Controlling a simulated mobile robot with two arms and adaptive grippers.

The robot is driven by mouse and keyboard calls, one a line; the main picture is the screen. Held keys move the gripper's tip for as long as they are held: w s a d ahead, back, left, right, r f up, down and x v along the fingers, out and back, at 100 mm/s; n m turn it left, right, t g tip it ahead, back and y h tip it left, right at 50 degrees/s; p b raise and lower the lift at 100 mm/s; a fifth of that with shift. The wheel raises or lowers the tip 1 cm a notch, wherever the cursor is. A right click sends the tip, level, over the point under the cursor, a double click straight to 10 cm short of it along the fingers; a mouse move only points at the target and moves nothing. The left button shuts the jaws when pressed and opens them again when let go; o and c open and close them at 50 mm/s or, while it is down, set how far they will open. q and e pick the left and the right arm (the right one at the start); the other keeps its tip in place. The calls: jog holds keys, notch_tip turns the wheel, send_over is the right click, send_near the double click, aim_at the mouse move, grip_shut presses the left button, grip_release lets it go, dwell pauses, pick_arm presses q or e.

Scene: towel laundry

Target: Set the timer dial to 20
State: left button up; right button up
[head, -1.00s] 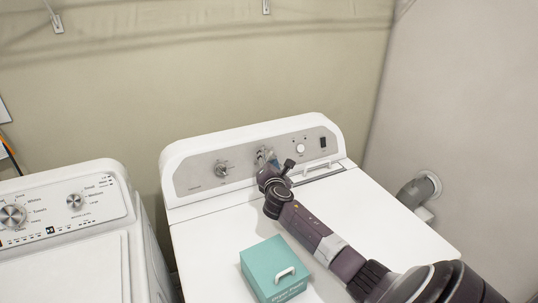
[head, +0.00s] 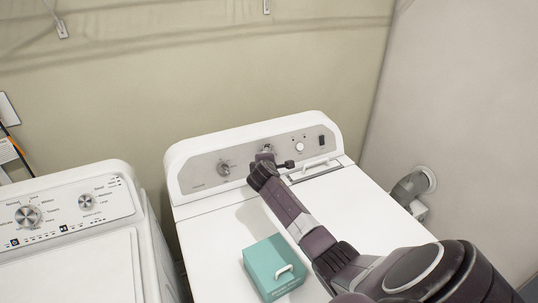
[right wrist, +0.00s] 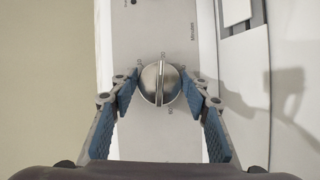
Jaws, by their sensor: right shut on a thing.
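The timer dial (right wrist: 161,82) is a round silver knob with a raised ridge, on the dryer's control panel. In the head view the right gripper (head: 264,157) is at the middle of the panel and hides most of the dial. My left gripper is not in view.
Another knob (head: 223,168), a round button (head: 300,147) and a dark switch (head: 321,140) are on the same panel (head: 203,172). A teal box (head: 268,258) sits on the dryer top (head: 205,240). A washer (head: 75,250) stands at left.

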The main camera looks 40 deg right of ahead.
jog(key=shift+m, duration=0.4)
jog(key=o, duration=1.2)
jog(key=shift+c, duration=0.2)
jog(key=v, duration=1.2)
jog(key=shift+r, duration=0.2)
jog(key=shift+d+f, duration=0.1)
